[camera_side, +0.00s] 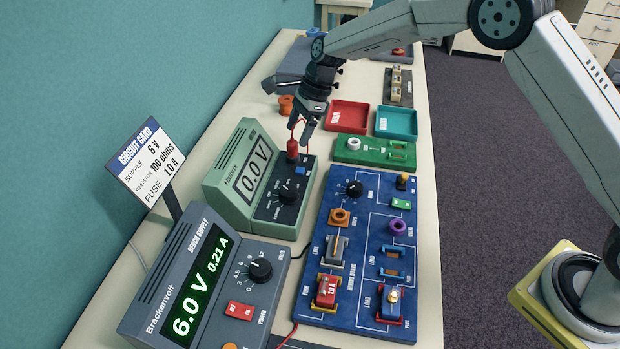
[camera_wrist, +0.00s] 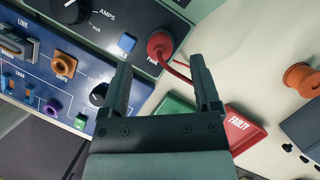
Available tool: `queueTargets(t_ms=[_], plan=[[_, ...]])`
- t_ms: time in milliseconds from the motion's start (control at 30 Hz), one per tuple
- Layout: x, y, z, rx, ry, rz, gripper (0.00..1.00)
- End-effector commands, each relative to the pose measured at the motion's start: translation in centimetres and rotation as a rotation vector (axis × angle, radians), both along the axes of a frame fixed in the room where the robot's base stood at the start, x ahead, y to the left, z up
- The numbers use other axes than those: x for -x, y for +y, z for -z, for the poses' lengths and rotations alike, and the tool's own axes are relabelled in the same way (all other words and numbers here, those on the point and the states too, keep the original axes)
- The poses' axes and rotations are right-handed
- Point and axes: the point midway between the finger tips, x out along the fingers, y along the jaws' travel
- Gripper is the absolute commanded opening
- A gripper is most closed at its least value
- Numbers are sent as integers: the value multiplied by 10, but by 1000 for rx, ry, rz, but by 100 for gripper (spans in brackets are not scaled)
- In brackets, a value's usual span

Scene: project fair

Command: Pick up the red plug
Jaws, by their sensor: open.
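The red plug (camera_side: 292,149) stands upright in the meter (camera_side: 240,180), at the socket near its far right end. A thin red lead runs from it. In the wrist view the red plug (camera_wrist: 160,46) lies just beyond and between my fingertips, with its lead curving to the right finger. My gripper (camera_side: 301,125) is open, just above the plug in the side view, with its fingers pointing down. The fingers also show open and empty in the wrist view (camera_wrist: 161,66). I cannot tell whether a finger touches the lead.
The blue wiring board (camera_side: 372,245) lies right of the meter, with a green board (camera_side: 375,153) beyond it. A red tray (camera_side: 348,116) and a teal tray (camera_side: 396,122) stand farther back. An orange spool-shaped piece (camera_side: 286,105) is behind the meter. The power supply (camera_side: 215,285) is in front.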

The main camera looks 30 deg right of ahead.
Motion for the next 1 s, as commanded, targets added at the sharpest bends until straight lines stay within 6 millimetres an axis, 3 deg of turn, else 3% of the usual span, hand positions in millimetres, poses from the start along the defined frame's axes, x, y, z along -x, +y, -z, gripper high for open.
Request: queueTargets(t_ms=[400, 933, 1000], plan=[[-2, 15, 38, 0, 0, 0, 80], [-2, 15, 39, 0, 0, 0, 80], [-2, 15, 39, 0, 0, 0, 58]])
